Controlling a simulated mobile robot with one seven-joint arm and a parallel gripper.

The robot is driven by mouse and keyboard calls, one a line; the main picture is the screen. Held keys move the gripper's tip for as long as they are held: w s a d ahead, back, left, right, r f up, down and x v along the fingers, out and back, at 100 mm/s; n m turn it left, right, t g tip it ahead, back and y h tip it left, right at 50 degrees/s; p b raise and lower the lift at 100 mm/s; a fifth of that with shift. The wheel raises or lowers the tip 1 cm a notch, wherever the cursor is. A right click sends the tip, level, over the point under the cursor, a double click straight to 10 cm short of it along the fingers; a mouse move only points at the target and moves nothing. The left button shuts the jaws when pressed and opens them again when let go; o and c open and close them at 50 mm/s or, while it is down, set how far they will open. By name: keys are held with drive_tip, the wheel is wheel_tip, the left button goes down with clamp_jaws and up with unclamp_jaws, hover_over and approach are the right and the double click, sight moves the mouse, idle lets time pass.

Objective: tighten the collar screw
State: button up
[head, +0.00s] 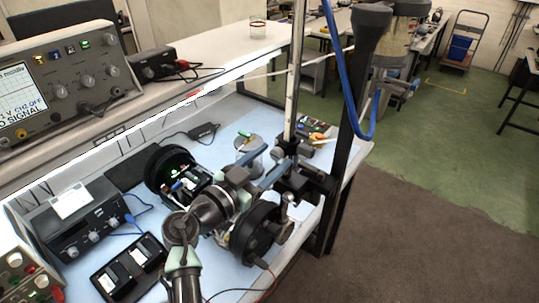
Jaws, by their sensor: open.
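My arm rises from the bottom edge and reaches up and to the right over the bench. My gripper (270,168) is at its far end, open, with its fingers towards the upright metal rod (296,80). A dark collar or clamp (287,150) sits low on this rod, close to the fingers. I cannot make out the collar screw itself or whether a finger touches it. A cylinder-like assembly with a black round end (159,168) at left and a black wheel (257,234) at right lies partly hidden behind my arm.
A clear jar (249,147) with a green top stands behind the gripper. A black meter box (75,228) and a black tray (128,272) are at left. An oscilloscope (60,80) stands on the shelf. A dark post and blue hose (350,105) rise at right.

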clamp_jaws()
idle(0.3)
